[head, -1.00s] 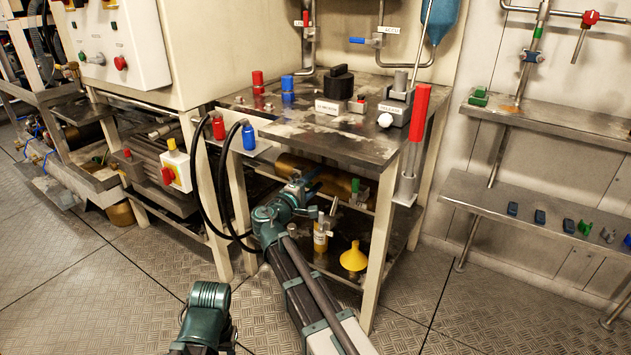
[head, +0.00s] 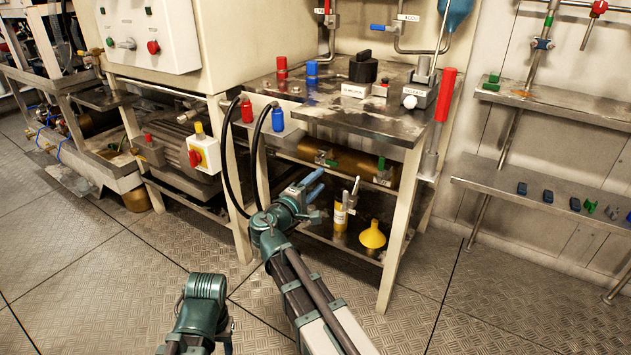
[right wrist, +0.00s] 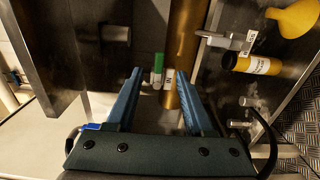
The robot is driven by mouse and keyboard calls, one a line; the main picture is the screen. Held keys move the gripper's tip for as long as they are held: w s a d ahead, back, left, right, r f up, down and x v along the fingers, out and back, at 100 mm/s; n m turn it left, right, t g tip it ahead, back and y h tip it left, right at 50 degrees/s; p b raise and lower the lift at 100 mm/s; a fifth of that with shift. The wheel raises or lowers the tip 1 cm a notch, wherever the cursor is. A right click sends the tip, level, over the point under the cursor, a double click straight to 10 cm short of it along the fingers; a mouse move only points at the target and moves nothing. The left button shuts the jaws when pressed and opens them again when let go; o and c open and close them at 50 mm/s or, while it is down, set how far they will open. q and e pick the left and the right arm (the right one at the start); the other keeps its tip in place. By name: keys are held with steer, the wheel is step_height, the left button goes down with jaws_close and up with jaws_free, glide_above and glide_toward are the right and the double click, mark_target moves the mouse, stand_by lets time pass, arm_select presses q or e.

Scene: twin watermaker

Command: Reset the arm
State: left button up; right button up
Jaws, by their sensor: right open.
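My right arm comes in from the bottom of the head view. Its right gripper (head: 316,182) has blue fingers, spread apart and empty, at the front of the steel bench (head: 380,125), below the tabletop. In the right wrist view the right gripper (right wrist: 158,80) also shows open. Beyond its fingers are a green-capped item (right wrist: 158,64) and a brass cylinder (right wrist: 186,45), with nothing held. Part of my left arm shows at the bottom of the head view; its gripper is not in view.
Bench legs stand close by. The floor in front is open.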

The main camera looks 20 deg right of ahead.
steer(key=s+a+f+m+g+y+p, duration=0.4)
steer(key=s+a+f+g+y+p, duration=0.5)
steer(key=s, duration=0.6)
steer(key=s+a+f+g+y+p, duration=0.2)
steer(key=s+a+y, duration=0.2)
steer(key=s+a, duration=0.8)
step_height(320, 180, up, 37)
steer(key=w+p, duration=0.1)
steer(key=p, duration=3.6)
steer(key=shift+a, duration=0.35)
